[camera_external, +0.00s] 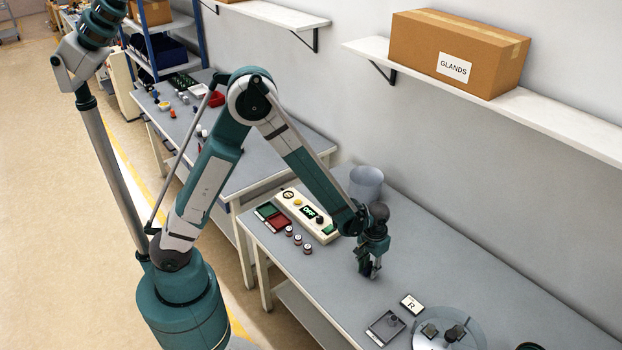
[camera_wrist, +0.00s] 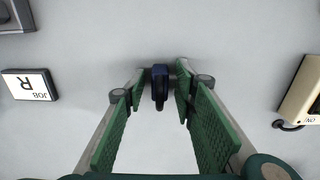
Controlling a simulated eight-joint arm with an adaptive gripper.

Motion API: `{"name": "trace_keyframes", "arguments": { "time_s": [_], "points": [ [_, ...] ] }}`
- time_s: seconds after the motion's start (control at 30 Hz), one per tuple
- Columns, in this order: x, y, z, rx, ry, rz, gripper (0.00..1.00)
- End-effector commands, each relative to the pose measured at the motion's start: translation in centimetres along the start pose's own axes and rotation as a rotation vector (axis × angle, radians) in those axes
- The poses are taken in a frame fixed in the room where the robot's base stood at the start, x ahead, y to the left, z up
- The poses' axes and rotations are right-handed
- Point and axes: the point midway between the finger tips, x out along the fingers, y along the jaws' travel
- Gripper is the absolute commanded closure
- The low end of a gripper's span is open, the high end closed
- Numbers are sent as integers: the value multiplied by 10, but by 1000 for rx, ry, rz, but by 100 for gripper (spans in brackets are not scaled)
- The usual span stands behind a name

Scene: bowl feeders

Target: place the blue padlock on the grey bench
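The blue padlock (camera_wrist: 160,82) is dark blue and sits between the fingertips in the wrist view, with a small gap on each side. My gripper (camera_wrist: 161,88) is open around it, its green-padded fingers apart. In the external view my gripper (camera_external: 371,272) points down low over the grey bench (camera_external: 450,262), and the padlock shows there as a dark blue patch (camera_external: 364,268). I cannot tell whether the padlock touches the bench top.
A control box (camera_external: 306,213) with red and green trays and small jars lies to the left. A JOB R card (camera_external: 411,304), a grey tray (camera_external: 386,327) and a round clear disc (camera_external: 468,329) lie to the front right. The bench's back right is clear.

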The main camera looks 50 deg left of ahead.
Motion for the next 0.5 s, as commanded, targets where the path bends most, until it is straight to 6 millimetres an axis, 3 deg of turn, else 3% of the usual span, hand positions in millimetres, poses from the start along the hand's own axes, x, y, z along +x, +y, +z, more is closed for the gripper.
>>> {"name": "trace_keyframes", "arguments": {
  "time_s": [0.27,0.5],
  "points": [
    [-9,0,0,0,0,0,72],
    [-34,0,1,0,0,0,72]
  ]
}}
